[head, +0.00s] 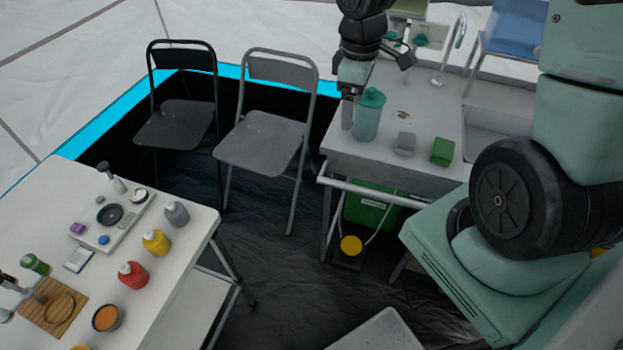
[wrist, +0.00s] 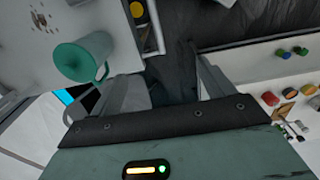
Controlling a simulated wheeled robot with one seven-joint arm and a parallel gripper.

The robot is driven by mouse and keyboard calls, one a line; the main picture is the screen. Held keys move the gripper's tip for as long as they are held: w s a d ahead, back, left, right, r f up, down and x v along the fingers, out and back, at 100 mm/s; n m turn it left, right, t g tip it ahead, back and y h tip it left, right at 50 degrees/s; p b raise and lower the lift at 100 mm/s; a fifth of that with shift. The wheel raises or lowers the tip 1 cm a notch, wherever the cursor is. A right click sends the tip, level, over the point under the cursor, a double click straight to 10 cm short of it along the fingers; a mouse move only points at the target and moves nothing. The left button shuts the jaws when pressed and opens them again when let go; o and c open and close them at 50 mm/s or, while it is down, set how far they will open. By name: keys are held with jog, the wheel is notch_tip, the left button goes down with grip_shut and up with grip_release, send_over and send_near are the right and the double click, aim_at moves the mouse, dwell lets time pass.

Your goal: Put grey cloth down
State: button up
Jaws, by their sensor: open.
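A small grey block-like item (head: 405,143), possibly the folded grey cloth, lies on the white counter (head: 385,170) beside a green box. No other cloth shows clearly. My gripper (head: 349,118) is at the counter's left edge, pointing down, just left of a teal pitcher (head: 367,117) that stands between it and the grey item. In the wrist view my gripper (wrist: 166,78) has its fingers apart, with nothing visible between them but dark floor. The pitcher (wrist: 82,63) is to their left there. I cannot tell whether the gripper touches the pitcher.
The green box (head: 442,151) stands right of the grey item. A rail (head: 375,192) runs along the counter front. Two folding chairs (head: 265,140) stand left. A white table (head: 75,190) with bottles is at front left.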

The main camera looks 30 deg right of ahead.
jog(key=s+a+r, duration=0.3)
jog(key=s+a, duration=0.6)
jog(key=a, duration=0.1)
jog(key=s+a+r, duration=0.3)
jog(key=s+a, duration=0.6)
jog(key=a, duration=0.1)
jog(key=shift+a+r+y, duration=0.15)
jog(key=shift+a+y, duration=0.15)
jog(key=shift+a, duration=0.05)
